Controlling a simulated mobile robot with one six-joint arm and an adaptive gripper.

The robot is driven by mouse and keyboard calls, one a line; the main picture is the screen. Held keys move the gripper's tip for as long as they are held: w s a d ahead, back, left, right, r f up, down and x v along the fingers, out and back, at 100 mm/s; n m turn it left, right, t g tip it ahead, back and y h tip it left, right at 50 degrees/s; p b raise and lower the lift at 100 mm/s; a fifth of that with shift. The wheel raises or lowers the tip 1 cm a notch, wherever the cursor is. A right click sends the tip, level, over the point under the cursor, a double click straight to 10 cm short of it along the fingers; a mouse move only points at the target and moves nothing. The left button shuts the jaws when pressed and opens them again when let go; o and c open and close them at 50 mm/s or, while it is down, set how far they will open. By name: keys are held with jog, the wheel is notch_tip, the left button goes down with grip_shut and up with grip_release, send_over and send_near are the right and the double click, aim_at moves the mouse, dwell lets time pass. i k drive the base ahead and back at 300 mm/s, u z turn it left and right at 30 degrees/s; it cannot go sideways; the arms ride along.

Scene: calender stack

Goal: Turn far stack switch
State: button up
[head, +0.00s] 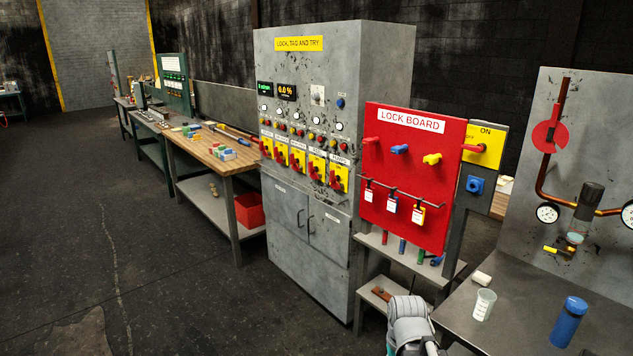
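A grey control cabinet (275,75) headed "LOCK, TAG AND TRY" stands in the middle of the head view. Across its front is a row of red rotary switches on yellow plates. The leftmost switch (266,147) and the rightmost switch (338,179) end the row. Their labels are too small to read surely, so I cannot tell which one is the far stack switch. Part of my grey arm shows at the bottom, right of the cabinet. My gripper's fingers are not visible.
A red lock board (400,165) with coloured locks and tags stands right of the cabinet, beside a yellow ON/OFF switch box (490,140). A grey bench (510,325) holds a blue bottle (568,322) and white cup (484,304). A wooden workbench (200,150) extends left. Open floor lies front left.

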aim_at(278, 160)
jog(key=u, duration=0.2)
jog(key=i, duration=1.9)
jog(key=u, duration=0.3)
jog(key=i, duration=1.3)
jog(key=u, duration=0.2)
